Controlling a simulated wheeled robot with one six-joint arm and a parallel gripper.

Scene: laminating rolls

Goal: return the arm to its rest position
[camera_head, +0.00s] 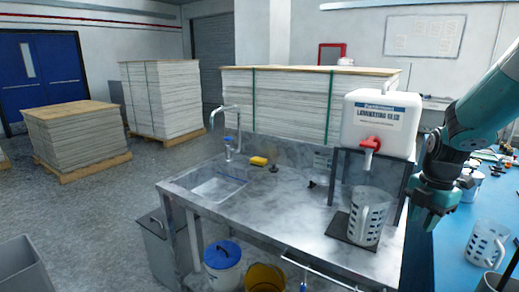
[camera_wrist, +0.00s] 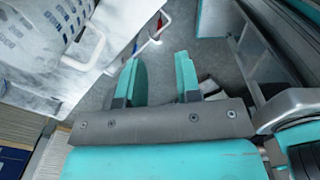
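My arm comes in from the right in the head view, and my gripper (camera_head: 432,217) hangs beside the right end of the metal sink counter (camera_head: 290,212). In the wrist view my gripper (camera_wrist: 160,80) has its two teal fingers apart, with nothing between them but grey floor behind. A white measuring jug (camera_head: 368,217) stands upright on a dark pad under the red tap of the laminating glue container (camera_head: 380,122). The jug also shows at the upper left of the wrist view (camera_wrist: 40,35), apart from the fingers.
A blue workbench (camera_head: 455,245) lies right of my gripper, with another measuring jug (camera_head: 486,243) and small items. The counter holds a sink (camera_head: 217,187), faucet and yellow sponge (camera_head: 259,160). Buckets stand beneath it. Paper stacks (camera_head: 160,98) stand behind; the floor at left is mostly clear.

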